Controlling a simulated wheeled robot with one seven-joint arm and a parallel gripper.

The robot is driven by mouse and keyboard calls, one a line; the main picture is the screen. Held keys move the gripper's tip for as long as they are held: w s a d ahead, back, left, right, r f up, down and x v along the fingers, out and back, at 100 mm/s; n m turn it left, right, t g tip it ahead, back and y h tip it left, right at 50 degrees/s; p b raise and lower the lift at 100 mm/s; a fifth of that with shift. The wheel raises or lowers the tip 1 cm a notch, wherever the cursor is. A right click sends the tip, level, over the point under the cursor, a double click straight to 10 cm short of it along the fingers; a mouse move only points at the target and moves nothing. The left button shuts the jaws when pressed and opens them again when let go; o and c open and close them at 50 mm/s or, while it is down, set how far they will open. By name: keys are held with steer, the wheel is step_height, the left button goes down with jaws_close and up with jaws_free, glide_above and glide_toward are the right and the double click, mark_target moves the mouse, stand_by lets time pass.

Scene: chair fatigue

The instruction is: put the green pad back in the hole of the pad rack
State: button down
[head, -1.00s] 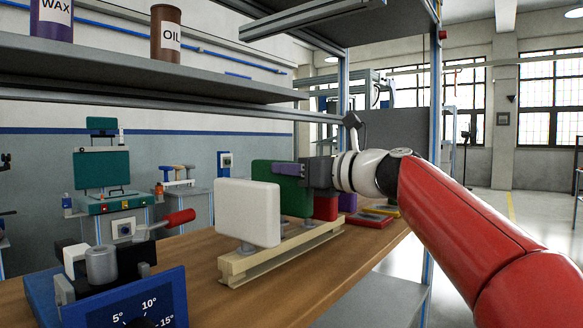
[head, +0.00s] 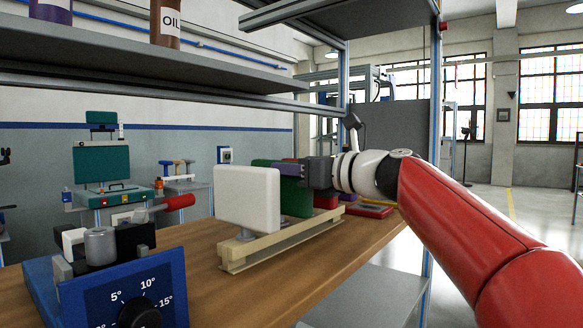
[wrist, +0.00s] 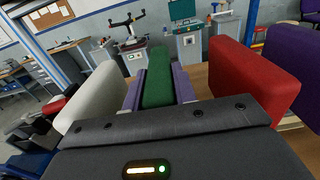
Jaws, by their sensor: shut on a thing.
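My gripper (head: 292,170) is shut on the green pad (head: 297,197), gripping its upper part. The pad is upright above the pad rack (head: 236,257), just behind the white pad (head: 247,200). Its top rises slightly above the white pad's top. In the wrist view, the green pad (wrist: 158,88) is between two purple fingers, with the white pad (wrist: 92,98) to the left and the red pad (wrist: 252,76) to the right.
A purple pad (wrist: 298,65) stands beyond the red one. An angle gauge block (head: 125,300) with a red-handled clamp stands at the front left of the wooden bench (head: 205,285). A shelf (head: 130,62) with cans hangs above. The bench front right of the rack is clear.

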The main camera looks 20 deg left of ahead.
steer(key=shift+f, duration=0.1)
steer(key=c, duration=1)
jaws_free()
steer(key=shift+c, duration=0.2)
steer(key=shift+d, duration=0.1)
steer(key=v, duration=0.7)
steer(key=shift+s+d+b, duration=0.2)
steer(key=shift+d+b, duration=0.1)
steer(key=shift+b, duration=0.15)
